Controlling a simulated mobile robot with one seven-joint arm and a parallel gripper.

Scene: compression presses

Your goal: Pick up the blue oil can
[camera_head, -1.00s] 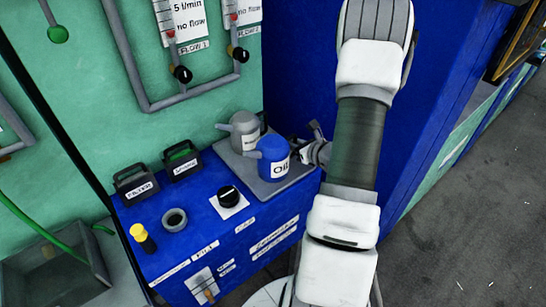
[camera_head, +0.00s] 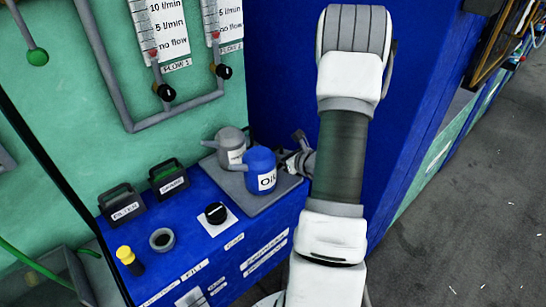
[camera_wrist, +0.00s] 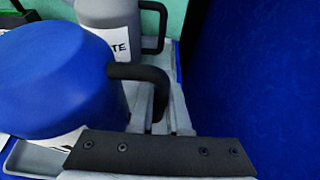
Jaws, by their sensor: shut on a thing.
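The blue oil can (camera_head: 260,168), labelled OIL, is upright at the grey tray (camera_head: 240,202) on the blue bench. I cannot tell whether its base touches the tray. In the wrist view the can (camera_wrist: 50,75) fills the left side, with its black handle (camera_wrist: 140,72) toward my gripper. My gripper (camera_wrist: 160,105) is shut on that handle. In the head view my gripper (camera_head: 292,163) is at the can's right side, partly hidden by my arm.
A grey can (camera_head: 230,143) stands close behind the blue one; its label is partly visible in the wrist view. A black knob (camera_head: 215,212) and black-handled boxes (camera_head: 121,205) are to the left. A blue wall (camera_head: 285,70) rises behind my arm.

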